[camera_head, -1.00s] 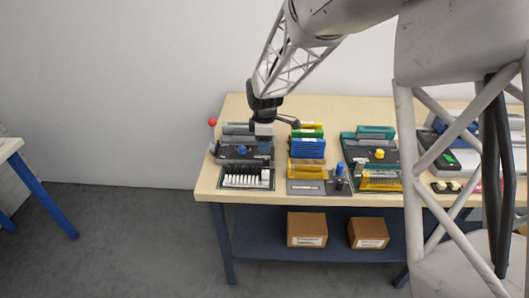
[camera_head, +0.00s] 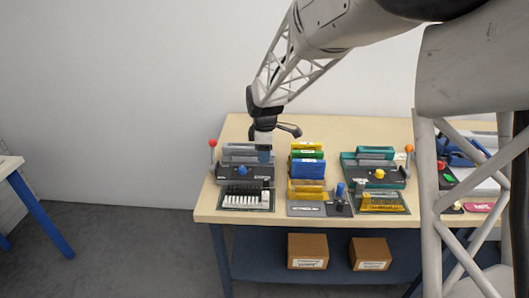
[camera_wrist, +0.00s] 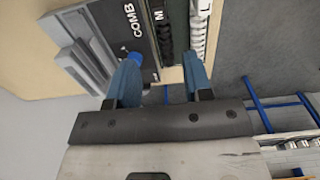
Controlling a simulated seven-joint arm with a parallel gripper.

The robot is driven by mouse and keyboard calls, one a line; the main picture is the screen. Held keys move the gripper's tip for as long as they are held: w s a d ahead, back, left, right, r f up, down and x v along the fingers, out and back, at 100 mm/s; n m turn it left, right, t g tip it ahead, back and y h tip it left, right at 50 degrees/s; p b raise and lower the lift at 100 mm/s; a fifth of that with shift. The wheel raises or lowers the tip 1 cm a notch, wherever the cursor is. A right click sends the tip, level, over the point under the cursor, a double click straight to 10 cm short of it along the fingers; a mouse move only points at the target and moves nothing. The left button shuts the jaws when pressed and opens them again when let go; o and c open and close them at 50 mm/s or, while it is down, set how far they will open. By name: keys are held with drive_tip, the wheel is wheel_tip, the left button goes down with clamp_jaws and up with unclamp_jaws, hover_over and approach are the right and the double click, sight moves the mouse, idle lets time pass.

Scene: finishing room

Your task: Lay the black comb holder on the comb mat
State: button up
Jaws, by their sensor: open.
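A black comb holder (camera_head: 242,189), marked M, appears as a dark strip beside a white-toothed one marked L on a dark mat (camera_head: 272,208) at the table's front left. I take this for the comb mat, but no label on it is readable. The black strip also shows in the wrist view (camera_wrist: 163,32), next to the dark panel lettered COMB. My gripper (camera_head: 264,155) is open and empty, pointing down over the back right of the grey machine, behind the mat. In the wrist view its blue fingers (camera_wrist: 163,65) stand apart with nothing between them.
The grey machine (camera_head: 232,174) has a blue knob and a red-ball lever (camera_head: 213,144). Blue, green and yellow pieces (camera_head: 308,168) stand to its right. A teal machine (camera_head: 375,172) is beyond them. Boxes (camera_head: 308,251) sit on the lower shelf. The table behind is clear.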

idle(0.3)
drive_tip(key=s+d+r+m+t, duration=0.1)
drive_tip(key=s+d+r+m, duration=0.5)
drive_tip(key=s, duration=0.3)
drive_tip(key=s+d+r+m, duration=0.3)
drive_tip(key=s+d+r, duration=0.2)
drive_tip(key=s+d, duration=0.35)
drive_tip(key=s+d+m, duration=0.3)
drive_tip(key=s+m, duration=0.1)
drive_tip(key=s, duration=0.6)
drive_tip(key=s+d+m+t, duration=0.1)
drive_tip(key=s+d+m, duration=0.3)
drive_tip(key=s, duration=0.7)
drive_tip(key=shift+s+d+r+m+t, duration=0.2)
drive_tip(key=shift+d+r+m+t, duration=0.1)
drive_tip(key=shift+m, duration=0.3)
